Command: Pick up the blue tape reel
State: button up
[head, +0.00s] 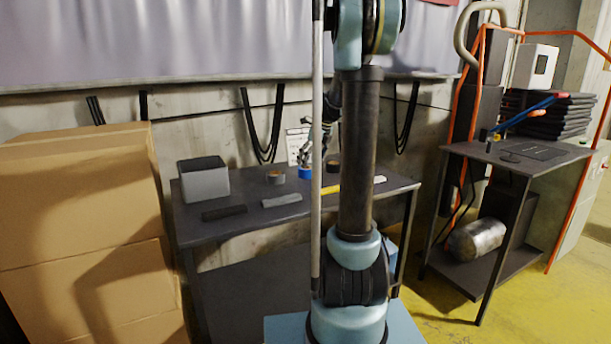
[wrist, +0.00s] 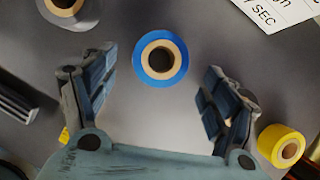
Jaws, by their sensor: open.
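The blue tape reel (wrist: 183,60) lies flat on the dark grey table in the wrist view, with a tan inner ring and a dark hole. It also shows in the head view as a small blue spot (head: 305,173), partly hidden by my gripper and arm. My gripper (wrist: 155,90) is open, with one finger to the left of the reel and one to the right. The reel sits between and slightly beyond the fingertips, and neither finger appears to touch it. In the head view my gripper (head: 306,156) is over the back of the table, largely behind my arm.
The table (head: 240,228) also holds a grey tape reel (head: 275,178), a grey box (head: 203,180) and dark bars (head: 224,212). A yellow reel (wrist: 282,146) lies right of my gripper. A printed sheet (wrist: 268,12) is behind. Cardboard boxes (head: 85,225) stand left.

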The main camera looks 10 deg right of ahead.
aim_at(306, 171)
jog(key=shift+w+x, duration=0.1)
jog(key=shift+x, duration=1.2)
jog(key=shift+w+x, duration=0.15)
jog(key=shift+x, duration=1.2)
jog(key=shift+a+r, duration=0.1)
jog(key=shift+r, duration=0.05)
jog(key=c, duration=1.2)
